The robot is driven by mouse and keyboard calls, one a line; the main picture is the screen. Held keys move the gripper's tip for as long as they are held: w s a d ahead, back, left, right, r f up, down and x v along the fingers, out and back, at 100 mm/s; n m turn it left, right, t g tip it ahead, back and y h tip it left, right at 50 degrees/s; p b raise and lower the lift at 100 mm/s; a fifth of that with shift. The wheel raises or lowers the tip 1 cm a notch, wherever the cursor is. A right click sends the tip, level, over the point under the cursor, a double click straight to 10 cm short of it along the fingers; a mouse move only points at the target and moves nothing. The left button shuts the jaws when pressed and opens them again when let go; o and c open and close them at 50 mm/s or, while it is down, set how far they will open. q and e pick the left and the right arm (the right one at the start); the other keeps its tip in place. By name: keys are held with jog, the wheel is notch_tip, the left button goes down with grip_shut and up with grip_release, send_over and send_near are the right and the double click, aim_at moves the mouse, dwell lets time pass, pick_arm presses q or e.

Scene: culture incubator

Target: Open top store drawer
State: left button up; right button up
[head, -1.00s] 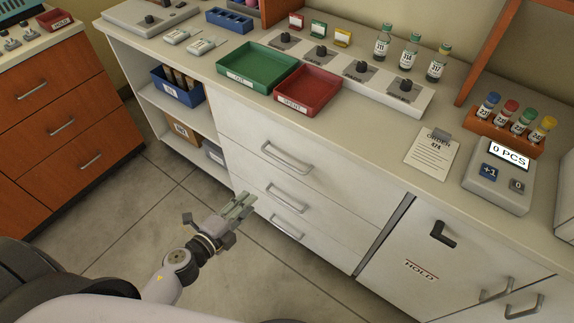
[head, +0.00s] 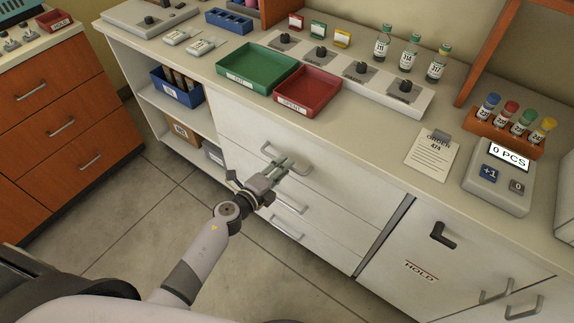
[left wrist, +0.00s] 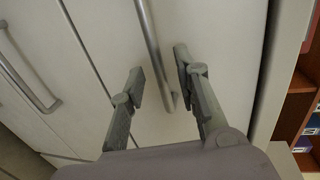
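In the left wrist view the two fingers of the left gripper (left wrist: 162,78) are apart. The top drawer's handle (left wrist: 150,35) shows between them, with no finger seen closed on it. How deep the bar sits between the fingers is hard to tell. My right gripper is not in view.
Below are two more shut drawers with bar handles (head: 287,228). A white door marked HOLD (head: 420,272) is to the right, open shelves (head: 165,105) to the left. Green (head: 257,68) and red (head: 307,92) trays stand on the counter above. The floor in front is clear.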

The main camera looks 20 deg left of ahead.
pick_arm(q)
jog(key=shift+x, duration=1.25)
jog(key=shift+c, duration=0.4)
grip_shut()
